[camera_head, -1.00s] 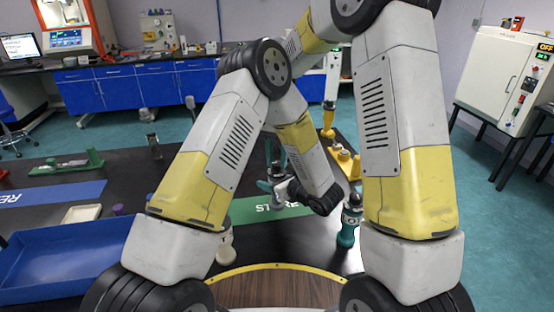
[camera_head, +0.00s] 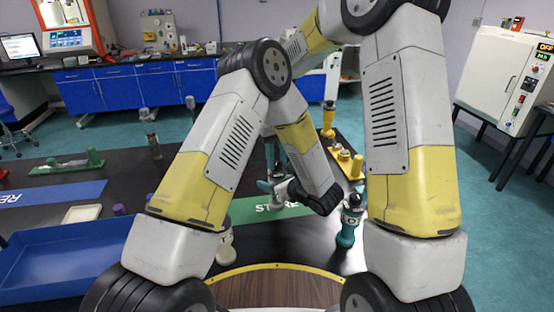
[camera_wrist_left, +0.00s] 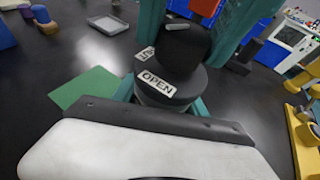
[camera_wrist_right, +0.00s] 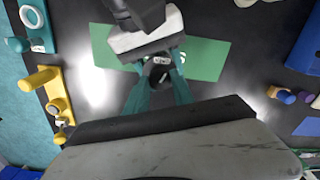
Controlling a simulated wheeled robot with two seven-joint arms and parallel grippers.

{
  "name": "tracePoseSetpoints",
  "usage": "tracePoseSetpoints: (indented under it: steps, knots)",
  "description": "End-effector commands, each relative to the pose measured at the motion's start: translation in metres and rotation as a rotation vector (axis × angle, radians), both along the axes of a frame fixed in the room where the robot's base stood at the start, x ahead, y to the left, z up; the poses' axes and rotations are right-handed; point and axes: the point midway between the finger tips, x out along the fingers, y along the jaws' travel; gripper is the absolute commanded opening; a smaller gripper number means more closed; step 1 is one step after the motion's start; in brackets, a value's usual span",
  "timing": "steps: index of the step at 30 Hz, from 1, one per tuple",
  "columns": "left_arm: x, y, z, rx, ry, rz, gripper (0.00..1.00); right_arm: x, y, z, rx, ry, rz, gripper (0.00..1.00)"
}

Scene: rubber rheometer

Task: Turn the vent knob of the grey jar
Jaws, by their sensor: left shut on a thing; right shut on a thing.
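The grey jar shows in the left wrist view as a dark grey lid (camera_wrist_left: 168,92) with white labels, one reading OPEN. Its black vent knob (camera_wrist_left: 183,52) stands upright on top. In the right wrist view I look down on the knob (camera_wrist_right: 158,74). My right gripper (camera_wrist_right: 159,84) comes from above, its teal fingers shut on the knob from both sides. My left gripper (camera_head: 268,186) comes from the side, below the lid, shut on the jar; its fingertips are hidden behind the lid.
A green mat (camera_wrist_right: 207,58) lies under the jar. A teal-bodied device (camera_head: 347,222) stands to the right, with a yellow stand (camera_head: 345,163) behind it. A blue tray (camera_head: 60,262) is at the left. My forearms cross close together above the table.

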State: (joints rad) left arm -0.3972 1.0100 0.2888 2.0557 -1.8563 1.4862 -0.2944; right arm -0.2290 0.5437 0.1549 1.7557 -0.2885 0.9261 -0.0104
Motion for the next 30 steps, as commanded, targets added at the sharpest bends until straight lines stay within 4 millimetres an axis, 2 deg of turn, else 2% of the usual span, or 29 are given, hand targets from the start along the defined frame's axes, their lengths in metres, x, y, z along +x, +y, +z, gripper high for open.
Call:
tracePoseSetpoints:
  steps: [6,15,30]
  knots:
    - [-0.0003,0.0,-0.0008,-0.001,0.002,0.0,0.03,0.0004,0.0003,0.0007,0.001,-0.002,0.185,0.0]
    - [-0.0004,0.0,-0.0007,-0.001,0.002,0.0,0.03,0.0005,0.0001,0.0007,0.001,-0.002,0.361,0.0]
    - [-0.0005,0.0,-0.0008,0.0,0.003,-0.001,0.03,0.0007,0.0001,0.0008,0.0,-0.002,0.442,0.0]
